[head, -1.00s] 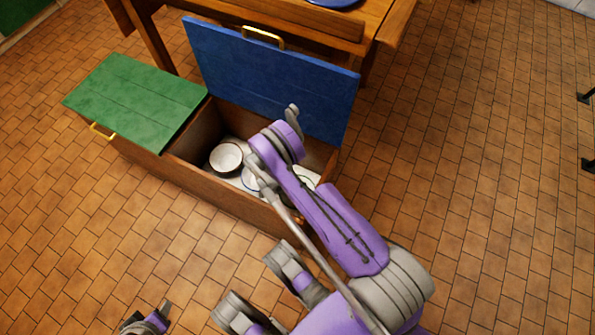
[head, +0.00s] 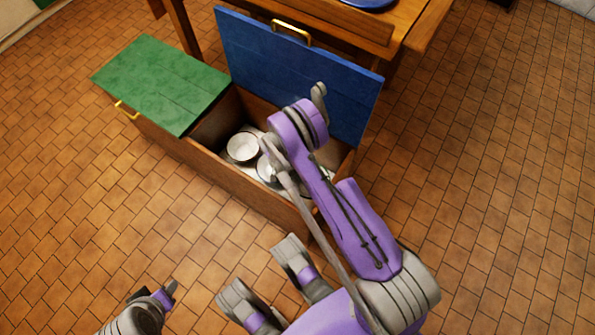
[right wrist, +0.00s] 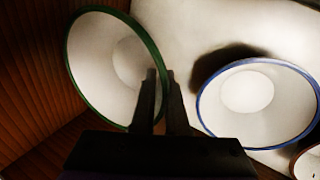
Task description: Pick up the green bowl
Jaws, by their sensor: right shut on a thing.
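In the right wrist view the green bowl (right wrist: 103,62), white inside with a green rim, is at the left beside the wooden wall. My right gripper (right wrist: 160,78) is shut on its rim, with the dark fingers at the rim's right side. The bowl looks tilted; I cannot tell whether it is clear of the chest floor. In the head view my right arm reaches into the open chest and hides its fingers and most of the green bowl. My left gripper (head: 168,292) is low at the left, over the floor, away from the chest; its finger gap is unclear.
A blue-rimmed bowl (right wrist: 246,92) lies right of the green one, with a dark-rimmed bowl (right wrist: 309,162) at the corner. The wooden chest (head: 235,187) has its blue lid (head: 300,70) raised and green lid (head: 160,82) shut. A table (head: 410,30) stands behind.

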